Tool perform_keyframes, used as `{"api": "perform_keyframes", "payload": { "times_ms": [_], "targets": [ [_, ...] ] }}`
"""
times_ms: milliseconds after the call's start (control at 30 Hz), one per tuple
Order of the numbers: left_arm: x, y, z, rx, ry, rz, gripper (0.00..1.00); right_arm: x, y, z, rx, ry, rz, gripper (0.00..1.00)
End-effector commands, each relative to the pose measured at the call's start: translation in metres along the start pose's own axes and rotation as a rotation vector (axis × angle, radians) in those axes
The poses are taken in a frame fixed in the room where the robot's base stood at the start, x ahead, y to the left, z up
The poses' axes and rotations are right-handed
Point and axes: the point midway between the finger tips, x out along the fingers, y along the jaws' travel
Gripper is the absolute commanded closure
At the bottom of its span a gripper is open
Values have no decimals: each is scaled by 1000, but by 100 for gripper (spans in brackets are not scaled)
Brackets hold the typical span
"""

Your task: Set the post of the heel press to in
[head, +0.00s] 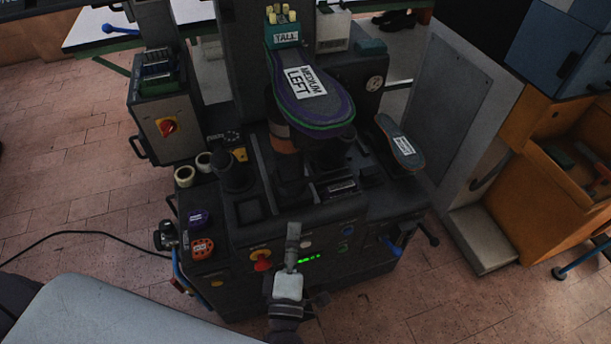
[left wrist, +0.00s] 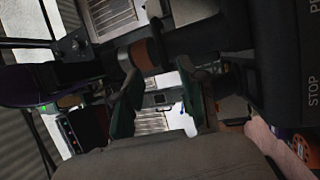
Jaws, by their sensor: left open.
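The heel press (head: 300,215) is a dark machine in the middle of the head view. A dark upright with an orange-brown band (head: 283,140) stands on it under a large sole marked MEDIUM LEFT; I cannot tell for certain that this is the post, or its setting. A brown-banded cylinder also shows in the left wrist view (left wrist: 146,54). My left gripper (head: 292,232) is in front of the press's control panel. In the left wrist view its green-padded fingers (left wrist: 160,88) are apart, with no object clearly held between them. My right gripper is not in view.
The control panel has a red knob (head: 263,261) and a green display (head: 308,259). A smaller labelled sole (head: 401,145) lies at the right of the press. An orange cabinet (head: 545,190) stands further right. Tiled floor (head: 70,190) is free on the left.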

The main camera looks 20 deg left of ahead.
Motion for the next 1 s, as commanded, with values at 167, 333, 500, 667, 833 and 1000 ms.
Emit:
{"api": "perform_keyframes", "payload": {
  "times_ms": [167, 333, 500, 667, 833, 1000],
  "targets": [
    [32, 3, 0, 4, 0, 6, 59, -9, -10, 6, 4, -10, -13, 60],
    [70, 3, 0, 6, -1, 6, 59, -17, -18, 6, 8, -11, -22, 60],
    [102, 2, 1, 6, -1, 4, 59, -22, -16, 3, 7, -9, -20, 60],
    [122, 1, 1, 7, -3, 3, 59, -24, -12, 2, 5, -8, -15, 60],
    [131, 0, 1, 7, -3, 2, 59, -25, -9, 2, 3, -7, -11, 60],
    [131, 0, 1, 7, -3, 1, 59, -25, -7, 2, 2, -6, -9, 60]
  ]
}}
